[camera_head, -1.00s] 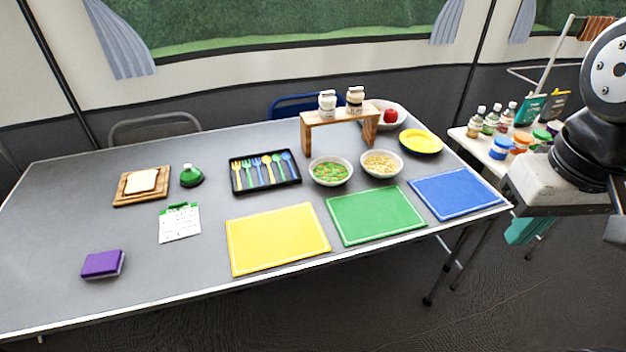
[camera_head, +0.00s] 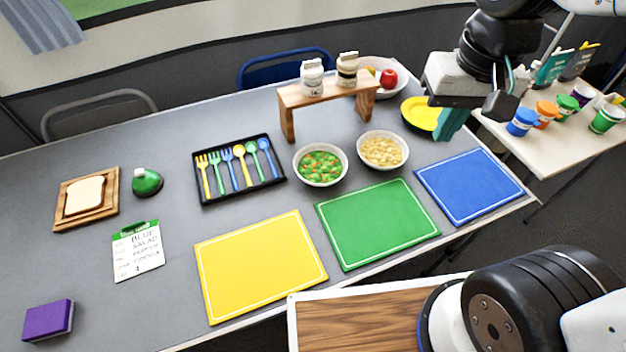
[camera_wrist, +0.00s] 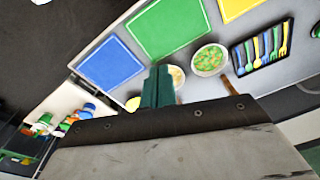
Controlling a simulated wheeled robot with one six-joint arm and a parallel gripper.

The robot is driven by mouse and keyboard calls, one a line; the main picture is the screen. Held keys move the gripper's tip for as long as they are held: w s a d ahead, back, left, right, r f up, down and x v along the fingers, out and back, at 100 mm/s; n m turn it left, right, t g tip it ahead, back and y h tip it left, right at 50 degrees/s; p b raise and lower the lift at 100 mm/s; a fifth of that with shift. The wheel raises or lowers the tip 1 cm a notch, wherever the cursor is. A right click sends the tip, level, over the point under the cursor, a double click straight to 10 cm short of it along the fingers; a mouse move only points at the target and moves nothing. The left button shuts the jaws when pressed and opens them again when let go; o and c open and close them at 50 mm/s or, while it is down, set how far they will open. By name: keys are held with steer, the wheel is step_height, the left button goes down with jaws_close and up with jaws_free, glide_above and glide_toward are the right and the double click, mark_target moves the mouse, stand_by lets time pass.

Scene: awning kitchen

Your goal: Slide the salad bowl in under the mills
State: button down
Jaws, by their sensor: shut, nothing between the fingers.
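A white bowl of green and orange salad (camera_head: 320,165) stands on the grey table in front of the wooden riser (camera_head: 288,118); it also shows in the wrist view (camera_wrist: 209,60). A white mill (camera_head: 312,77) and a white mill with a dark band (camera_head: 347,69) stand on top of the riser. The space under its top board looks empty. My gripper (camera_head: 447,132), with teal fingers, is shut and empty near the yellow plate, right of both food bowls. In the wrist view its fingers (camera_wrist: 158,84) partly hide the second bowl.
A bowl of pale food (camera_head: 382,150) stands right of the salad. A cutlery tray (camera_head: 240,188) lies left. Yellow (camera_head: 260,262), green (camera_head: 377,222) and blue (camera_head: 470,186) mats lie in front.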

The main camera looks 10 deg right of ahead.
mark_target(324, 151)
steer(key=w+a+f+m, duration=0.1)
steer(key=w+a+f, duration=0.2)
steer(key=a+f, duration=0.35)
steer(key=w+a+f+m+g, duration=0.1)
steer(key=w+a+f, duration=0.2)
steer(key=a+f, duration=0.4)
steer(key=w+a+f+m, duration=0.1)
steer(key=w+a+f, duration=0.2)
steer(key=a+f, duration=0.4)
steer(key=f, duration=0.3)
steer(key=d+f, duration=0.1)
steer(key=f, duration=0.5)
steer(key=shift+s+d+f, duration=0.2)
steer(key=shift+d+f, duration=0.1)
steer(key=shift+f, duration=0.05)
steer(key=w, duration=0.3)
steer(key=shift+w+d+f, duration=0.1)
steer(key=shift+d, duration=0.3)
steer(key=shift+w+d, duration=0.1)
steer(key=shift+w, duration=0.3)
steer(key=w+d, duration=0.1)
steer(key=w, duration=0.3)
steer(key=w+d, duration=0.1)
steer(key=w, duration=0.4)
steer(key=w+d, duration=0.2)
steer(key=w, duration=0.2)
steer(key=shift+w+d, duration=0.1)
steer(key=shift+w, duration=0.2)
